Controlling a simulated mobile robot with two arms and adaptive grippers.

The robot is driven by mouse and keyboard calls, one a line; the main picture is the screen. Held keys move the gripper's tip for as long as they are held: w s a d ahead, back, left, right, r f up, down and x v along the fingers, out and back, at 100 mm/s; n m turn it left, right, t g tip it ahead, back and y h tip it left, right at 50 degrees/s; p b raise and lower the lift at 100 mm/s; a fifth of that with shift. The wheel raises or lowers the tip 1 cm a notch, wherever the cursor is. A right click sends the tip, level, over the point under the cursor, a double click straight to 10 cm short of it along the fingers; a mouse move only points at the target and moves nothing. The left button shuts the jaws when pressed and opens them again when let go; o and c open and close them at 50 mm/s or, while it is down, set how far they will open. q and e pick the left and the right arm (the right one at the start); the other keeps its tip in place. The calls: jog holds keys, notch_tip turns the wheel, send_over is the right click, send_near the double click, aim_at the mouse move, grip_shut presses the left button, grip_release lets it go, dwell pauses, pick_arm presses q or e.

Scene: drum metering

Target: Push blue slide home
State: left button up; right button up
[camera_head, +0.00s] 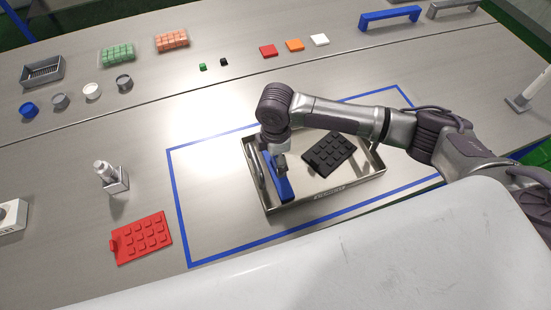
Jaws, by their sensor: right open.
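The blue slide (282,190) is a long blue bar at the left side of a shallow metal tray (325,192). A black plate with raised squares (330,154) lies tilted at the right in the same tray. My right gripper (281,167) comes down over the blue slide and hides part of it. Its jaws are open; I cannot tell whether they touch the slide. My left gripper is out of view.
A blue outline (180,216) on the table surrounds the tray. Small caps, coloured tiles and blue and grey handles (390,16) line the back.

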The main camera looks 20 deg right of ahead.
jog(key=shift+f, duration=0.85)
jog(key=shift+c, duration=0.3)
